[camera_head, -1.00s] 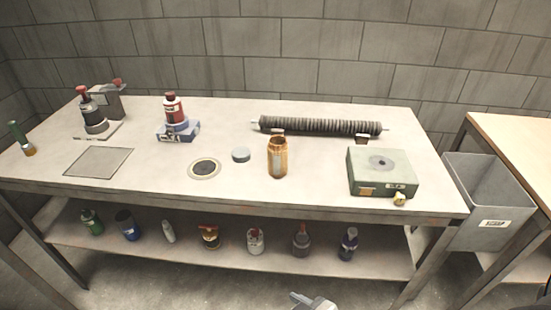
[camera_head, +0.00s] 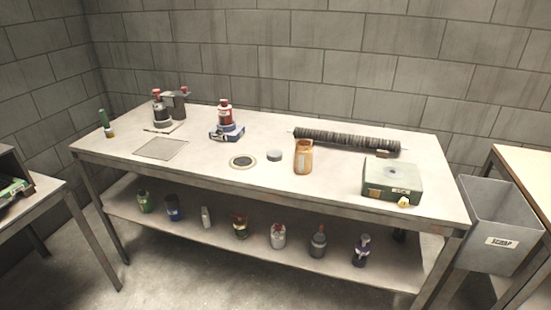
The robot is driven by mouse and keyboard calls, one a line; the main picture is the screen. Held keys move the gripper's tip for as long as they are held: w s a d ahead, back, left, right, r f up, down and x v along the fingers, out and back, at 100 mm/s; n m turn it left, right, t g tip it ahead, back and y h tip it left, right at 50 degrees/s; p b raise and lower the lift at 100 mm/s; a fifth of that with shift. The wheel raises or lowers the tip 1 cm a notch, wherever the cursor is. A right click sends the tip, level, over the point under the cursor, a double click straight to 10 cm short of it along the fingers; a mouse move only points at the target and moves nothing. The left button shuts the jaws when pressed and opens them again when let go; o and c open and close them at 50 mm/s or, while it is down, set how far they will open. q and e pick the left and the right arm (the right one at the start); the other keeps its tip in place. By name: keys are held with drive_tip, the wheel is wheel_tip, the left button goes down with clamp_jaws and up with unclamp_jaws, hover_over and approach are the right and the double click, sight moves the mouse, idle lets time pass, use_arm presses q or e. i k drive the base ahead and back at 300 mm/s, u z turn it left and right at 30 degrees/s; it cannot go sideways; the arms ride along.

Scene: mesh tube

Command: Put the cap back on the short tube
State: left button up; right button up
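A short orange-brown cylinder (camera_head: 303,157) stands upright on the bench, right of its middle; it may be the short tube. A small round grey disc (camera_head: 274,155) lies flat just left of it, apart from it, and looks like a cap. I cannot tell whether the cylinder's top is open. A long dark ribbed tube (camera_head: 345,140) lies along the back of the bench. Neither of my grippers is in view.
The workbench (camera_head: 215,178) also holds a flat ring (camera_head: 242,162), a green box (camera_head: 391,182), a red bottle (camera_head: 225,114) on a blue block, and a grey plate (camera_head: 160,149). Several bottles stand on the lower shelf. A scrap bin (camera_head: 500,225) hangs at the right.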

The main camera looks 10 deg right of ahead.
sight(304, 149)
drive_tip(key=u, duration=0.4)
drive_tip(key=i, duration=1.05)
drive_tip(key=z, duration=0.4)
